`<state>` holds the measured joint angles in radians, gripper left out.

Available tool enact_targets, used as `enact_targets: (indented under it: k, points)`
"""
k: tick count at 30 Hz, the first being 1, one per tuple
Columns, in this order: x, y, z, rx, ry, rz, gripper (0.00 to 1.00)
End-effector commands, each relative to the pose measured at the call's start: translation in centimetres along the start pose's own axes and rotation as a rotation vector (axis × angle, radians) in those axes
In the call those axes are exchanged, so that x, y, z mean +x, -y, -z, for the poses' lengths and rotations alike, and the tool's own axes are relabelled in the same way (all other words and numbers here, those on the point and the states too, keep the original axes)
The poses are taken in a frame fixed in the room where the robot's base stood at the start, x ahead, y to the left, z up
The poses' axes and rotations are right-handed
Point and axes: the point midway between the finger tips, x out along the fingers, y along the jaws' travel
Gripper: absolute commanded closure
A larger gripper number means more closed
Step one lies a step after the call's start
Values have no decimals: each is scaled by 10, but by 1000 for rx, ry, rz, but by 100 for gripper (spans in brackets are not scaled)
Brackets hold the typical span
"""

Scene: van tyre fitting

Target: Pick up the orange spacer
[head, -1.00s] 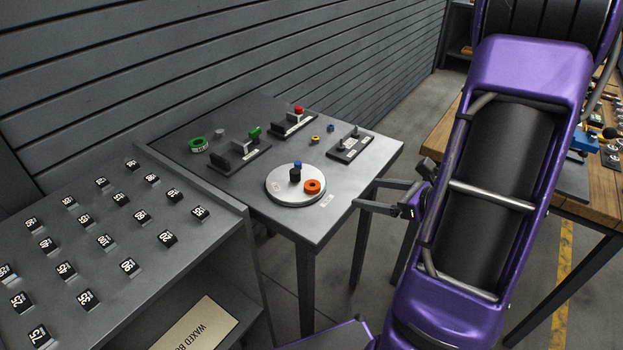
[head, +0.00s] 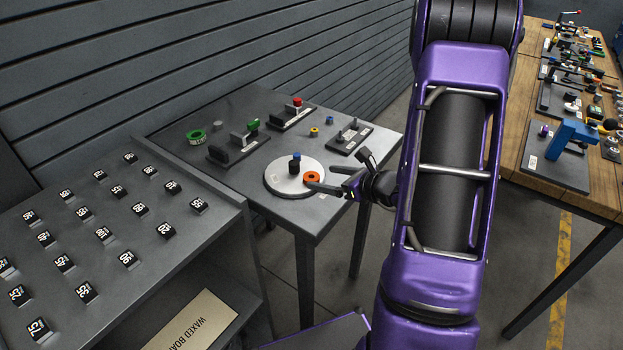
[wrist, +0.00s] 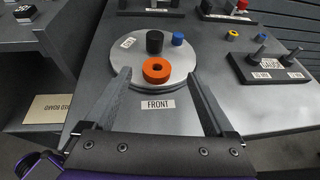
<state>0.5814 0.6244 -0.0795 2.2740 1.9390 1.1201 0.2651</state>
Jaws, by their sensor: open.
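The orange spacer (head: 312,177), a thick ring with a centre hole, lies flat on the round light-grey disc (head: 280,187) near its front edge. In the wrist view the orange spacer (wrist: 157,70) sits ahead of and between my two spread fingers. My gripper (head: 335,179) is open and empty at the right side of the disc. It also shows in the wrist view (wrist: 158,82), its fingertips just short of the spacer on either side. A black cylinder (wrist: 155,42) and a small blue piece (wrist: 178,39) stand behind the spacer on the disc.
The grey table also holds a green ring (head: 196,136), a fixture with a green knob (head: 253,124), a red-knobbed fixture (head: 297,101) and a two-pin block (head: 350,138). A shelf of numbered blocks (head: 100,233) stands left. A wooden bench (head: 575,180) is at right.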

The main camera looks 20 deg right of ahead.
Motion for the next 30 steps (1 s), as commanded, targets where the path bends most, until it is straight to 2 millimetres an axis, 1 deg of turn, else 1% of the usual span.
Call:
enact_targets:
  k: [1, 3, 6, 9, 15, 17, 21, 29, 30]
  points:
    - [10, -4, 2, 1, 0, -6, 11]
    - [20, -6, 3, 0, 0, -6, 11]
    - [32, -4, 2, -2, -1, -3, 11]
    - [37, -4, 2, -1, -1, -2, 11]
    - [37, -4, 2, -1, 0, -1, 11]
    - [37, -4, 2, -1, 0, -1, 20]
    - [37, -4, 2, -1, 0, -1, 45]
    - [37, -4, 2, -1, 0, -1, 92]
    - [37, -4, 2, -1, 0, -1, 99]
